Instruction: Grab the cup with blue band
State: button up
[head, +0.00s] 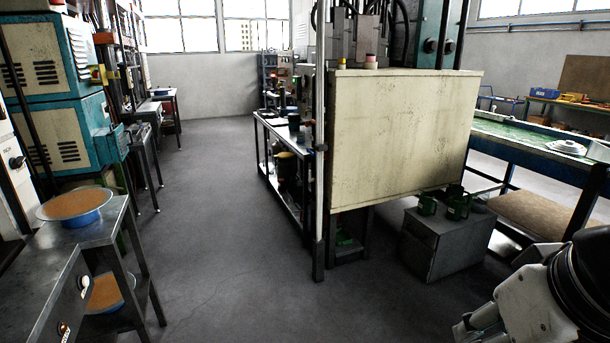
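I cannot make out a cup with a blue band in the head view. Part of my own arm shows at the lower right corner. My gripper's fingers cannot be seen there.
A grey metal box (440,248) stands under a large cream panel (400,135). A steel table (75,245) at the left carries a wide blue-sided round dish (75,214) with an orange-brown top. A green-topped bench (535,150) is at the right. The floor between is clear.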

aim_at(300, 135)
jog(key=i+j+u, duration=0.35)
jog(key=i, duration=0.4)
jog(key=i+u, duration=0.4)
jog(key=i, duration=0.35)
jog(key=i+z, duration=0.1)
jog(key=i, duration=0.8)
jog(key=i+j+z, duration=0.1)
jog(key=i, duration=0.8)
jog(key=i+j+z, duration=0.3)
jog(key=i+z, duration=0.2)
jog(key=i, duration=0.15)
jog(key=i+j+z, duration=0.45)
jog(key=i+j, duration=0.05)
jog(key=i, duration=0.1)
